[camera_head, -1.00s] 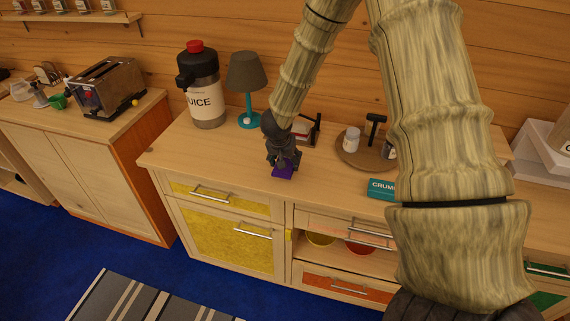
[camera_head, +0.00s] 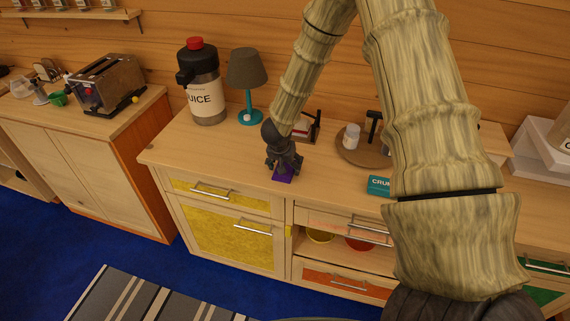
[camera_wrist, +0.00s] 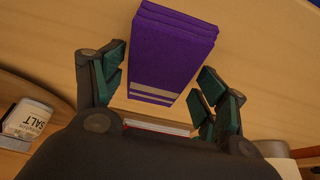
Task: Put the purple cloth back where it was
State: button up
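The purple cloth (camera_wrist: 170,50) is a folded block with pale stripes near one end. It lies on the wooden sideboard top (camera_head: 230,160), close to the front edge, and shows as a small purple patch (camera_head: 282,177) in the head view. My gripper (camera_wrist: 165,85) is open, with one finger on each side of the cloth's striped end and gaps between fingers and cloth. In the head view my gripper (camera_head: 283,165) is right over the cloth and hides part of it.
A teal lamp (camera_head: 247,85) and a juice dispenser (camera_head: 203,85) stand to the left. A round wooden tray (camera_head: 350,157) with a salt jar (camera_head: 352,136) is to the right, and a teal box (camera_head: 378,186) lies near the front edge. The top left of the cloth is clear.

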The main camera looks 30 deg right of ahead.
jog(key=shift+r, duration=0.15)
jog(key=shift+r, duration=0.25)
jog(key=v, duration=1.1)
jog(key=shift+s+a+r, duration=0.15)
jog(key=shift+s+r, duration=0.05)
dwell(0.4)
